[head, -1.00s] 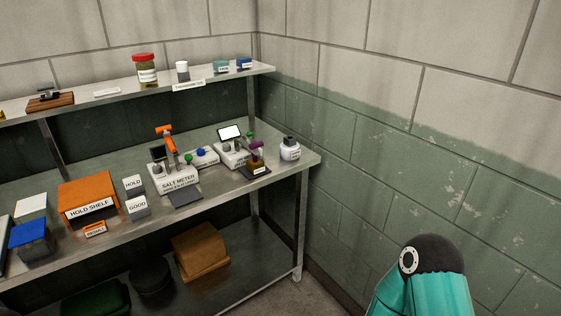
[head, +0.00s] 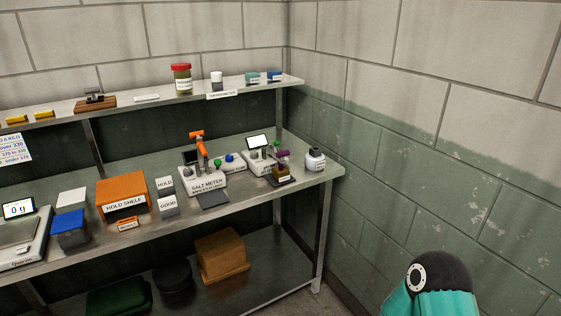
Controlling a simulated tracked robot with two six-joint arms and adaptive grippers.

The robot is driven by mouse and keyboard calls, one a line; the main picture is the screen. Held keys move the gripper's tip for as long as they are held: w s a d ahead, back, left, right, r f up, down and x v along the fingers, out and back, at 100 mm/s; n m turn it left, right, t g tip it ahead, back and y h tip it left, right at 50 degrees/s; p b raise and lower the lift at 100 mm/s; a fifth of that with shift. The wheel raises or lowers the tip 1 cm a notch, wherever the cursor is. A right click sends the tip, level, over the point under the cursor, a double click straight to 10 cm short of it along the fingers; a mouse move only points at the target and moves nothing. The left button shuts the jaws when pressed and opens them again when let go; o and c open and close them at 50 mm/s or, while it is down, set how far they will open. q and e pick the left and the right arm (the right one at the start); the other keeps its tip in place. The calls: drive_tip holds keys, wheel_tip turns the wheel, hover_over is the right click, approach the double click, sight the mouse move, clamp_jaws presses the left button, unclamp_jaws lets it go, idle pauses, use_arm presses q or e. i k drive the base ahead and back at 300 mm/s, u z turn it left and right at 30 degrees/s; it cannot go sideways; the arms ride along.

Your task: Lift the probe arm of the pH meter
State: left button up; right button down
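A white meter with a small lit screen (head: 260,158) stands towards the right end of the metal bench and appears to be the pH meter. A probe arm with a purple part (head: 283,154) is at its right side, low over a small amber vessel (head: 283,174) on a dark pad. I cannot tell whether the probe tip is inside the vessel. A salt meter (head: 205,180) with an orange lever stands to its left. Neither gripper is in view; only a teal link of my arm shows at the lower right, well away from the bench.
A white bottle (head: 315,159) stands close right of the pH meter. Left along the bench are an orange hold shelf (head: 122,190), label blocks, a blue box (head: 70,228) and a scale (head: 22,240). An upper shelf (head: 160,99) runs above. The wall closes in at right.

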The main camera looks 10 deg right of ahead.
sight(279, 156)
drive_tip(key=u, duration=0.05)
drive_tip(key=i, duration=0.9)
drive_tip(key=z, duration=0.1)
